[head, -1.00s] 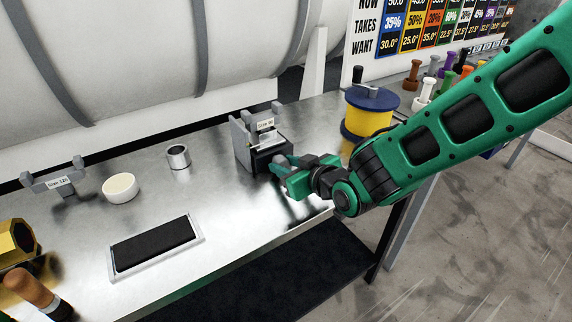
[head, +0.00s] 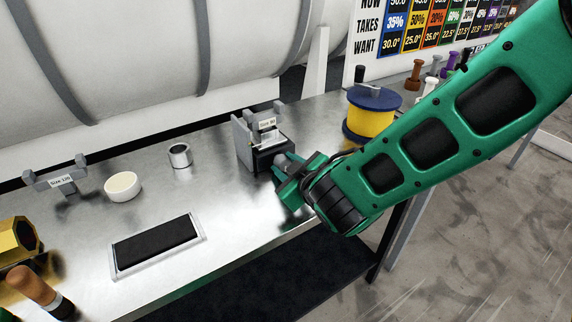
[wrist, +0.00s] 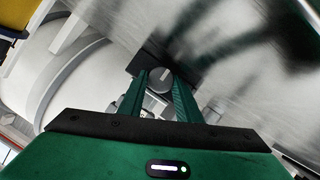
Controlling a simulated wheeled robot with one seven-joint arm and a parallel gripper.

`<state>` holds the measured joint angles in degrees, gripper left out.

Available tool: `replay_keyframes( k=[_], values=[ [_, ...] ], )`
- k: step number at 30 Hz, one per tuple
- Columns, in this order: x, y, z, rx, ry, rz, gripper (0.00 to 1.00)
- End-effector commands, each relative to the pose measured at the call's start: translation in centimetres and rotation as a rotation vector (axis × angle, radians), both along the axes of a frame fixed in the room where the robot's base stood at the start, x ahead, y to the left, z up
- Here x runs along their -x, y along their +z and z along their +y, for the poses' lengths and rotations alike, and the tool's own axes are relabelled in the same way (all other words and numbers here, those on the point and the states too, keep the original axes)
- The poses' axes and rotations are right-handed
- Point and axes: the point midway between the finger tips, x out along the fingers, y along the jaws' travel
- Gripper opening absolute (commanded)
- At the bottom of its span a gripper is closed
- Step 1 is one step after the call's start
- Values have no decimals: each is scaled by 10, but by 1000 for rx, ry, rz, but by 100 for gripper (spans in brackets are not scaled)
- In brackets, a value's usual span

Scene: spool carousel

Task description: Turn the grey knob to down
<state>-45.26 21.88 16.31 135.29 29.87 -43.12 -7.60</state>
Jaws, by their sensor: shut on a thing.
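The grey knob (wrist: 160,77) is a round disc on the front of a dark box (head: 268,157) that carries a grey stand labelled "Size 80". My gripper (wrist: 159,86) is shut on the knob, one green finger on each side of it in the wrist view. In the head view my gripper (head: 280,170) reaches the box's front from the right and its fingers hide most of the knob. I cannot read which way the knob points.
A yellow spool with a blue top (head: 371,117) stands right of the box. A metal ring (head: 180,155), a cream bowl (head: 122,187), a black pad in a tray (head: 155,246) and a "Size 120" stand (head: 60,179) lie left. The bench's front edge is close below my gripper.

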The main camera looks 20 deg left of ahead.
Motion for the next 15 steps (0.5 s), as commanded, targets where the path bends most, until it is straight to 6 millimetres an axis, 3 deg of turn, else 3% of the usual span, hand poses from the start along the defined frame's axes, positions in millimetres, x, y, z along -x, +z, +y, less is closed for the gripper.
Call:
replay_keyframes(
  k=[6,7,9,15],
  values=[
    [-5,1,-4,4,-10,-6,8],
    [-5,1,-4,4,-10,-6,36],
    [-4,1,-4,3,-9,-5,49],
    [-2,-1,-2,3,-4,0,49]
  ],
)
